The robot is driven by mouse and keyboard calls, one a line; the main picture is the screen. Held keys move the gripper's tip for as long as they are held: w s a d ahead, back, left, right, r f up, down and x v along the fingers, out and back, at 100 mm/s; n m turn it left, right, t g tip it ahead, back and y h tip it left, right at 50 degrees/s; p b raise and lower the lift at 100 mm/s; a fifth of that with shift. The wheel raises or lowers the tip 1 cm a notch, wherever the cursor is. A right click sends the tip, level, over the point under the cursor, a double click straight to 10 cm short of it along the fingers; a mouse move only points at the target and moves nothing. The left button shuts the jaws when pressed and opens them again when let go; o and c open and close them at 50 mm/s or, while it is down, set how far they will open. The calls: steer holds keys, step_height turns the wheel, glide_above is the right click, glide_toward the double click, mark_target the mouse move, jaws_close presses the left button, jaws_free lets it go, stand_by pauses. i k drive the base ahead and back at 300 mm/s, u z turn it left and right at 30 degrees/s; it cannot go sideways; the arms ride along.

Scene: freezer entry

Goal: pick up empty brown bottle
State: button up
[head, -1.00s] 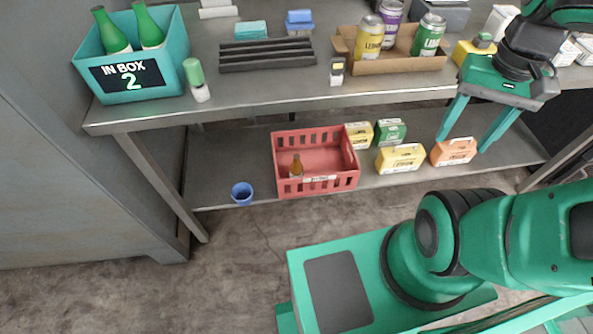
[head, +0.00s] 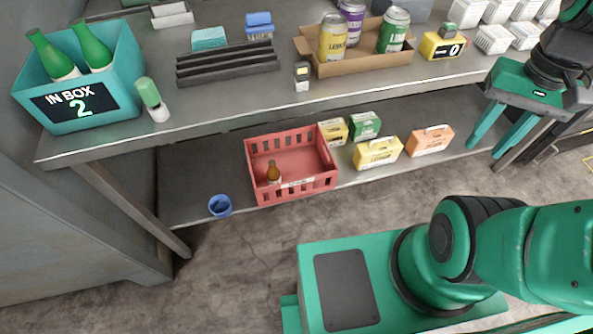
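A small brown bottle (head: 273,173) stands upright inside a red crate (head: 264,196) on the lower shelf, near the crate's left front corner. The crate's front wall hides its lower part, so I cannot tell whether it is empty. My gripper (head: 497,148) is at the right, well apart from the bottle, pointing down in front of the shelf unit. Its two teal fingers are spread, with nothing between them.
A blue cup (head: 220,205) stands left of the crate. Several small cartons, including a yellow one (head: 377,153) and an orange one (head: 430,140), stand right of it. The upper shelf (head: 200,117) overhangs, bearing a teal bin (head: 90,119) with green bottles and a cardboard tray (head: 340,69) of cans.

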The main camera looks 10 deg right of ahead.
mark_target(273, 174)
steer(key=z, duration=2.45)
steer(key=k, duration=1.95)
steer(key=u, duration=1.1)
steer(key=i, duration=1)
steer(key=z, duration=0.05)
